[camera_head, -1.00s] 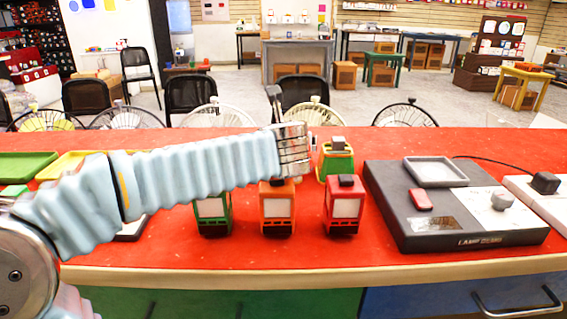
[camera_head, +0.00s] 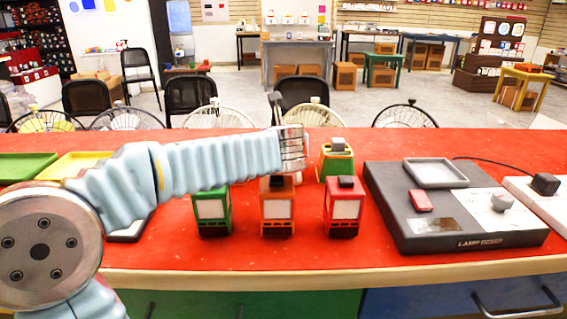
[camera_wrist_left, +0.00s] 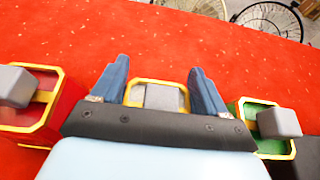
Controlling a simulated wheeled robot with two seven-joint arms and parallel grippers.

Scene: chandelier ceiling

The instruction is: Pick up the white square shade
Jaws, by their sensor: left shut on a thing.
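In the left wrist view, my left gripper (camera_wrist_left: 160,88) has its two blue fingers on either side of a pale grey-white square piece (camera_wrist_left: 161,97) framed by a yellow rim. I take this piece as the white square shade; the fingers are closed on it. Whether the shade is clear of the table cannot be told. My right gripper is not in view.
A red unit (camera_wrist_left: 38,110) and a green unit (camera_wrist_left: 262,127) with grey blocks flank the gripper. Green (camera_head: 212,209), orange (camera_head: 277,206) and red (camera_head: 344,206) lanterns stand in front. A dark lamp station (camera_head: 395,205) is at right. Table space between is narrow.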

